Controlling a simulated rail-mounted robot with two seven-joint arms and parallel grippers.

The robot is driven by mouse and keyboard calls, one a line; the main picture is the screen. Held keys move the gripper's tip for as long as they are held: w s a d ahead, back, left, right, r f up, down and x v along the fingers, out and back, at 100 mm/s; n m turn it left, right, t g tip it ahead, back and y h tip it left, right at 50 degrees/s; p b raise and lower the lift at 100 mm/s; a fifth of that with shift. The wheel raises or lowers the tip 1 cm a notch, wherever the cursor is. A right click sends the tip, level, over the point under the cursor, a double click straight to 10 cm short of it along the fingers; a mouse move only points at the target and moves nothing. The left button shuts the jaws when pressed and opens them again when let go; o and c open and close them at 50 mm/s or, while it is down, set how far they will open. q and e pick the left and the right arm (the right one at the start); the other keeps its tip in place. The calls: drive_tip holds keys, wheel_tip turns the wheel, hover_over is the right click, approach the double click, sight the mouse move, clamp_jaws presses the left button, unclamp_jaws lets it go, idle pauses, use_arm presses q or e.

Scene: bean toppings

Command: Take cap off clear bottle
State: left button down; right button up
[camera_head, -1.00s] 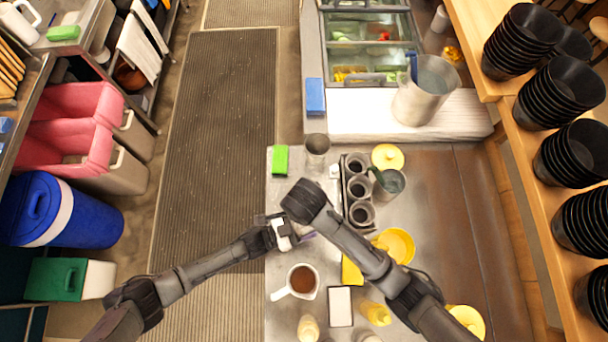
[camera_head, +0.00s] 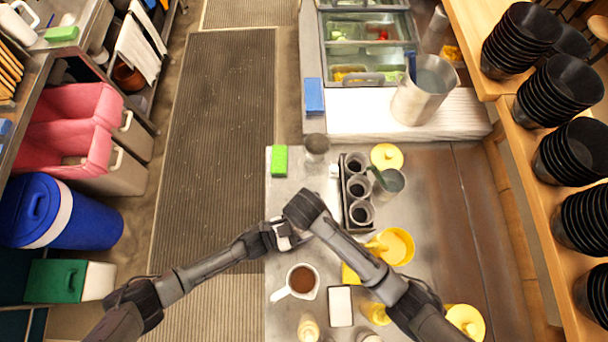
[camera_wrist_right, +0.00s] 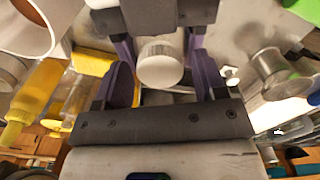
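The clear bottle is mostly hidden between my two grippers; its white round cap (camera_wrist_right: 160,62) shows in the right wrist view. My left gripper (camera_head: 285,238) is at the bottle, and its purple fingers also show beyond the cap in the right wrist view (camera_wrist_right: 157,45). They appear closed on the bottle's sides. My right gripper (camera_wrist_right: 163,80) has its purple fingers on either side of the cap, with visible gaps, so it looks open. In the head view the right fingertips are hidden under my right wrist.
A cup of brown liquid (camera_head: 302,282) stands in front of the grippers. A rack of metal cups (camera_head: 358,188), a yellow bowl (camera_head: 398,246) and yellow bottles (camera_head: 376,313) stand to the right. A green block (camera_head: 279,160) lies behind on the counter (camera_head: 297,185).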

drive_tip(key=c, duration=0.9)
drive_tip(key=n, duration=1.7)
drive_tip(key=shift+r, duration=0.1)
drive_tip(key=n, duration=0.4)
drive_tip(key=shift+w+n, duration=0.1)
drive_tip(key=shift+n, duration=0.3)
drive_tip(key=n, duration=1.8)
